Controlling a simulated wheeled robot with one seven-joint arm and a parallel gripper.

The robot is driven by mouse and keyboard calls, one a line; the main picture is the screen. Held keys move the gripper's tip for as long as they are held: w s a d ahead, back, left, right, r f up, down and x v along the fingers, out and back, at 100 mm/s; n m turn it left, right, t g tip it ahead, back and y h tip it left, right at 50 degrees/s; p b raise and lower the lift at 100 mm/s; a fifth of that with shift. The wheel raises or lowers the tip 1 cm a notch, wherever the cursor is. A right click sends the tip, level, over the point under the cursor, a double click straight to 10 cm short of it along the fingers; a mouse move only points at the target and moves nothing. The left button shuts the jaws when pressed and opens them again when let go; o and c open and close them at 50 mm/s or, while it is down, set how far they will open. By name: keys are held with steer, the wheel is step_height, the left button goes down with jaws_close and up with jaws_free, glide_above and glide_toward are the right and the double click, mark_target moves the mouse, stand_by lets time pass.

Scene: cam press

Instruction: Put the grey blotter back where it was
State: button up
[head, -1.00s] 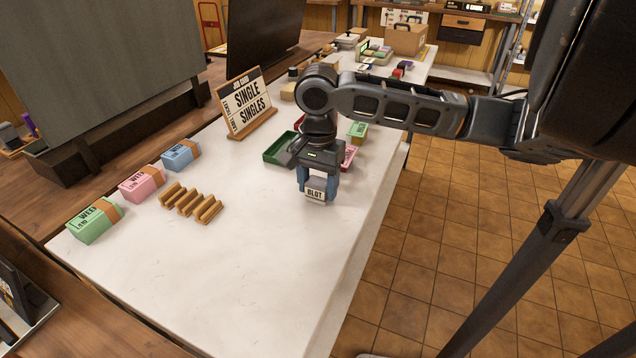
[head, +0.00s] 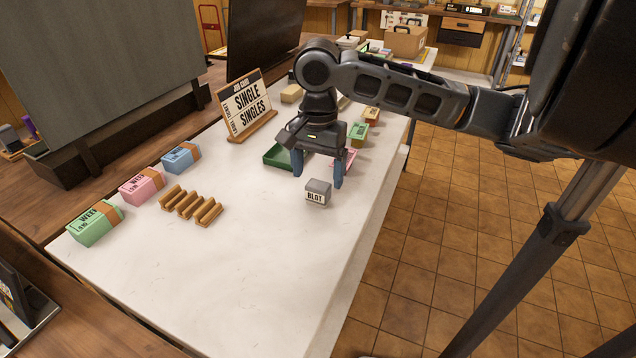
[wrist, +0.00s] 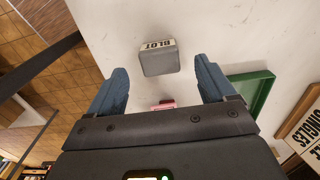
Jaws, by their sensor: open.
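The grey blotter (head: 318,187), a small block with a white BLOT label on its front, sits on the white table (head: 250,260). In the wrist view the blotter (wrist: 159,60) lies ahead of and between the lines of the two blue fingers, touching neither. My gripper (head: 318,180) is open and empty, just above and behind the blotter in the head view. Its fingers also show spread wide in the wrist view (wrist: 163,85).
A green tray (head: 277,157) and a pink tray (head: 343,161) stand behind my gripper. A wooden rack (head: 190,205), wrapped bundles (head: 141,188) and a job card sign (head: 247,106) are at left. The table's front is clear.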

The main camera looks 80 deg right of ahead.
mark_target(318, 185)
step_height(318, 185, up, 8)
steer(key=shift+f, duration=0.2)
